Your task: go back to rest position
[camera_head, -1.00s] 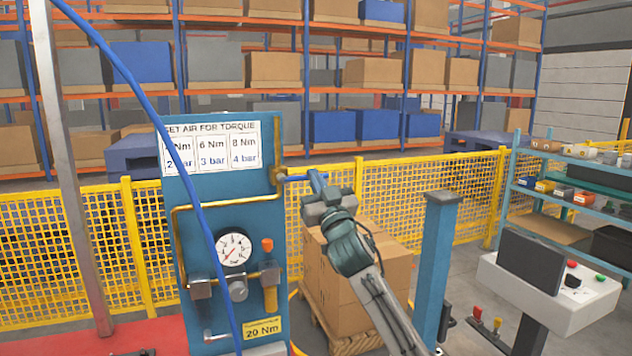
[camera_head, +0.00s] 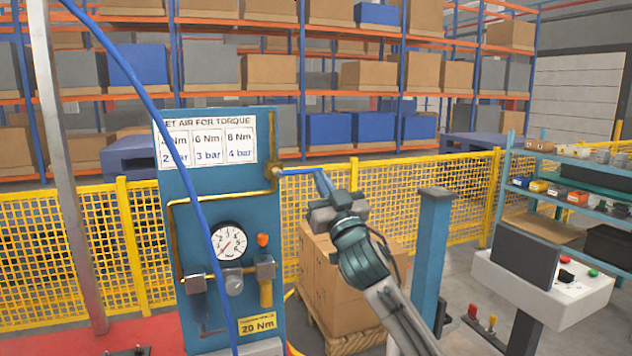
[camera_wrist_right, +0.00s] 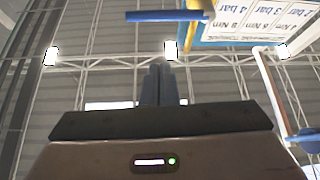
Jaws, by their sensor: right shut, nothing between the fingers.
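My right gripper (camera_head: 324,184) is in the middle of the head view, fingers pointing up, just below the outer end of the blue valve handle (camera_head: 302,170). Its fingers are together and empty; they also show closed in the right wrist view (camera_wrist_right: 158,86). The handle crosses the top of that wrist view (camera_wrist_right: 165,15), with a visible gap to the fingertips. The handle points right, level, from the brass pipe at the top right of the blue air panel (camera_head: 190,240). My left gripper is not in view.
A round pressure gauge (camera_head: 229,241) sits on the panel. Right of my arm stand a blue post (camera_head: 432,255) and a control console (camera_head: 545,285). Boxes on a pallet (camera_head: 338,285) and a yellow mesh fence (camera_head: 455,200) are behind. A blue hose (camera_head: 150,100) crosses at left.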

